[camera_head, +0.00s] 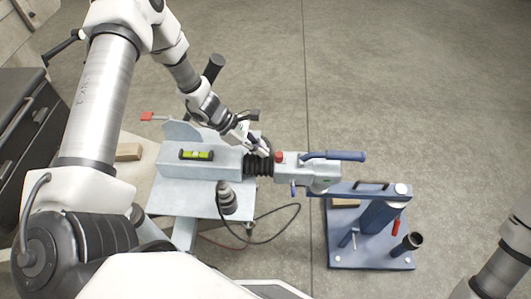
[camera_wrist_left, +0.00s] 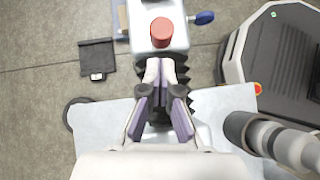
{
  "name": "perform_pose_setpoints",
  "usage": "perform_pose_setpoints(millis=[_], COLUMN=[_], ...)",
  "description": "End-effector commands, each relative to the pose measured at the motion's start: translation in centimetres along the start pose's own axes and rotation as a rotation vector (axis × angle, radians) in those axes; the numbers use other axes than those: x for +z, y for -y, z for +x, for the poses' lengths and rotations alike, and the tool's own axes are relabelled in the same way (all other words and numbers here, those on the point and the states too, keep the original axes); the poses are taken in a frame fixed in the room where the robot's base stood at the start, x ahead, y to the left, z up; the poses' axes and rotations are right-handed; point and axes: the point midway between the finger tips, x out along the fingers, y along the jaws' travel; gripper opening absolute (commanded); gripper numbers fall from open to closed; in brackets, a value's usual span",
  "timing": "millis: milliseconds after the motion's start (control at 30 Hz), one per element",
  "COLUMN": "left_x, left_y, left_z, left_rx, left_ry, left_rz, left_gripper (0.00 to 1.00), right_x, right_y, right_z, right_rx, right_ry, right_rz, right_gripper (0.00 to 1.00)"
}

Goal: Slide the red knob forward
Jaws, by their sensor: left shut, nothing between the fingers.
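The red knob (camera_head: 279,156) stands on top of the grey coupling housing (camera_head: 310,172), just past the black bellows. In the left wrist view the red knob (camera_wrist_left: 161,32) is upright near the top, beyond my fingertips. My left gripper (camera_head: 262,150) is shut and empty, above the black bellows (camera_head: 258,165) and a little left of the knob in the head view. In the left wrist view my left gripper (camera_wrist_left: 160,66) points toward the knob, and a small gap seems to lie between them. My right gripper is out of view; only part of that arm shows at the lower right.
A blue handle (camera_head: 340,155) lies along the housing. A blue stand (camera_head: 370,240) with a red-handled tool is at the right. A yellow-green level (camera_head: 196,155) sits on the grey trailer beam. A black cable curls on the floor. Open concrete floor lies beyond.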

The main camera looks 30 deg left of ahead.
Motion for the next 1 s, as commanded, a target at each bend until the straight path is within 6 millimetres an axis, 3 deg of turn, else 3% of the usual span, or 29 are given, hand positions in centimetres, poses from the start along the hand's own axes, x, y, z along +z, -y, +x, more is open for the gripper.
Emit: perform_pose_setpoints(millis=[167, 467, 700, 1000], left_x=[1.1, 1.2, 2.6, 3.2], left_y=[0.1, 0.0, -0.4, -0.4], left_z=[1.0, 1.1, 3.2, 3.0], left_rx=[-0.001, -0.001, -0.001, -0.002], left_ry=[0.000, 0.001, 0.000, 0.002], left_rz=[0.000, 0.000, 0.004, 0.000], left_gripper=[0.00, 0.00, 0.00, 0.00], right_x=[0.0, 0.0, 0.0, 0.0], right_y=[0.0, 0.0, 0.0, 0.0], right_z=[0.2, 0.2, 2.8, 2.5], right_rx=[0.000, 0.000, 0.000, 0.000], right_ry=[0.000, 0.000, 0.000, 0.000], right_rz=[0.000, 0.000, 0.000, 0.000], right_gripper=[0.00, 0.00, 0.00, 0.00])
